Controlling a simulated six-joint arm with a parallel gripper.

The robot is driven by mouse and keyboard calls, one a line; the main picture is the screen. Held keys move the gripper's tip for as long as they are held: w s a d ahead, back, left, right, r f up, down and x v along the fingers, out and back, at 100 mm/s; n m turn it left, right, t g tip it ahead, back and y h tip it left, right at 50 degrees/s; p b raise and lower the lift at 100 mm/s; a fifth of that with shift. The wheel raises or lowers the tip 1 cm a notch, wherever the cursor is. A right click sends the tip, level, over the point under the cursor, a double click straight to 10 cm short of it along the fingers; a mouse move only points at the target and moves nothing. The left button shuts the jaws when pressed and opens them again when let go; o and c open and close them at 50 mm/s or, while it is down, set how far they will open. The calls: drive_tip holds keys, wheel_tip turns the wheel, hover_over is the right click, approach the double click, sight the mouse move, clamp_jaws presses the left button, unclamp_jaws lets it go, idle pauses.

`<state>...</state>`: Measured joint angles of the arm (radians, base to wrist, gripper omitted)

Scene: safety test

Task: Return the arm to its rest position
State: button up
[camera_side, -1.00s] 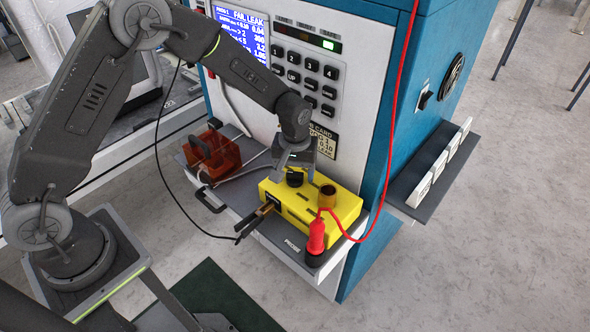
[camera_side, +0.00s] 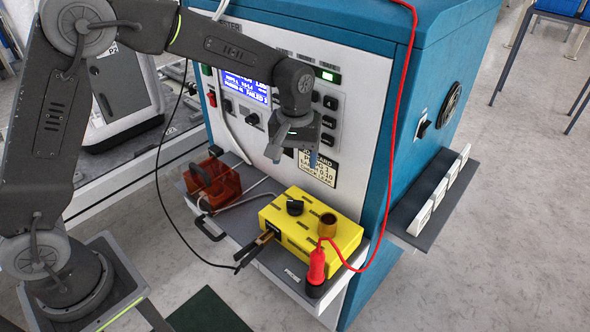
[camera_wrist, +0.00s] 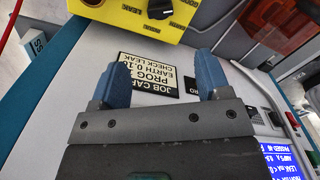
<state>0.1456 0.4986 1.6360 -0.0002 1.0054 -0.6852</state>
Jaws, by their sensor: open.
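My gripper (camera_side: 294,156) hangs in front of the tester's panel, above the yellow box (camera_side: 311,220) and clear of it. In the wrist view my gripper (camera_wrist: 161,72) shows two blue fingertips spread apart with nothing between them. A job card (camera_wrist: 150,77) on the panel lies behind that gap. The yellow box sits on the tester's shelf with a black knob (camera_side: 294,207) and a brown round post (camera_side: 327,222) on top. My arm is stretched out over the shelf from the left.
The blue and white tester (camera_side: 398,75) stands close behind my gripper. A red probe (camera_side: 317,265) stands at the box's front corner, its red cable running up the cabinet. Black clips (camera_side: 256,248) grip the box's left end. An orange open box (camera_side: 213,183) sits left.

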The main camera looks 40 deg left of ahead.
drive_tip(key=shift+r, duration=0.3)
drive_tip(key=s+a+r+m+t, duration=0.2)
drive_tip(key=s+r, duration=0.4)
drive_tip(key=r, duration=0.1)
drive_tip(key=s+a+r+m+t, duration=0.1)
drive_tip(key=s+a+r+m, duration=0.1)
drive_tip(key=s, duration=0.7)
drive_tip(key=s+a+r+m+t, duration=0.2)
drive_tip(key=s, duration=0.8)
drive_tip(key=shift+a+r+t, duration=0.3)
drive_tip(key=shift+a+r, duration=0.05)
drive_tip(key=shift+r, duration=0.05)
